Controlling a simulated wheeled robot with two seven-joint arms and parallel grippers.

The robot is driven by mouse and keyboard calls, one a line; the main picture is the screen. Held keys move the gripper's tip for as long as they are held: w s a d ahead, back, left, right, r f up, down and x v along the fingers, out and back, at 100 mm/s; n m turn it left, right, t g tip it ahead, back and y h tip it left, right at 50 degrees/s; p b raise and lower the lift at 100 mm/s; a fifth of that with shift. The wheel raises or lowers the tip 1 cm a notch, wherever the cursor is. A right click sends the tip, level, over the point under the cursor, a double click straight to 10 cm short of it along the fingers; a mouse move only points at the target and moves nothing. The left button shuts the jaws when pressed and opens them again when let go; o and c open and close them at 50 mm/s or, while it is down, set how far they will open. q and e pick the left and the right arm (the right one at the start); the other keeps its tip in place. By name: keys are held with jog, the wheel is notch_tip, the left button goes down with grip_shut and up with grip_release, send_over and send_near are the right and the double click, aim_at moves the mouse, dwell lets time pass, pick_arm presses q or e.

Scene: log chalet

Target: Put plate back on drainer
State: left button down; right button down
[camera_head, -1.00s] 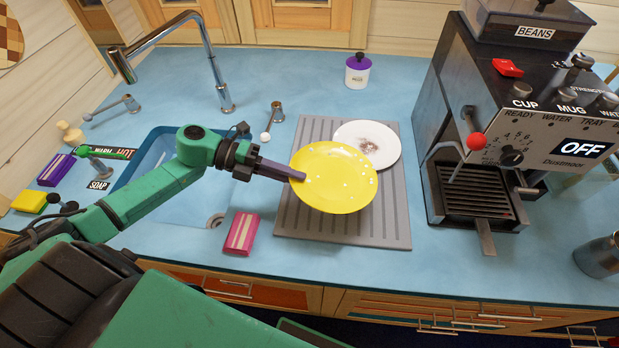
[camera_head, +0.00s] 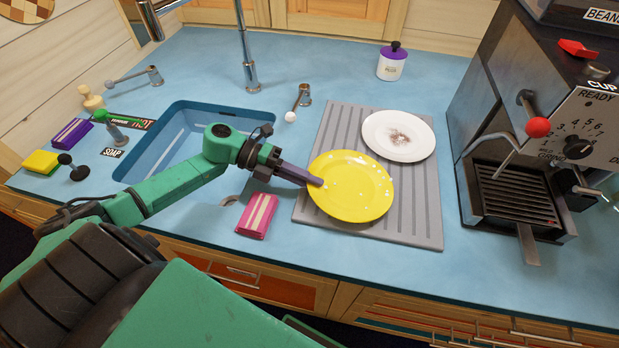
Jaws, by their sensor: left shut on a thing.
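A yellow plate (camera_head: 352,188) is held by its left rim in my left gripper (camera_head: 316,181), which is shut on it. The plate appears nearly flat over the front part of the grey ridged drainer (camera_head: 420,225); I cannot tell whether it touches the drainer. A white plate (camera_head: 398,136) with a brown stain lies on the back right of the drainer, just behind the yellow plate. My right gripper is not in view.
A coffee machine (camera_head: 535,130) stands right of the drainer. The blue sink (camera_head: 160,165), tap (camera_head: 246,60) and a pink sponge (camera_head: 257,215) are at left, the sponge close to my arm. A purple-lidded jar (camera_head: 392,62) stands behind.

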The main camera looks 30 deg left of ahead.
pick_arm(q)
jog(key=shift+d, duration=0.1)
jog(key=c, duration=0.8)
grip_release()
jog(key=shift+r, duration=0.1)
jog(key=shift+c, duration=0.2)
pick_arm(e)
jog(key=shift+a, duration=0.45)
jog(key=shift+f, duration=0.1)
pick_arm(q)
jog(key=shift+a, duration=0.5)
jog(key=b+v, duration=0.2)
jog(key=v, duration=1.1)
jog(key=shift+s+a+r, duration=0.1)
jog(key=shift+a+r, duration=0.1)
jog(key=shift+a, duration=0.1)
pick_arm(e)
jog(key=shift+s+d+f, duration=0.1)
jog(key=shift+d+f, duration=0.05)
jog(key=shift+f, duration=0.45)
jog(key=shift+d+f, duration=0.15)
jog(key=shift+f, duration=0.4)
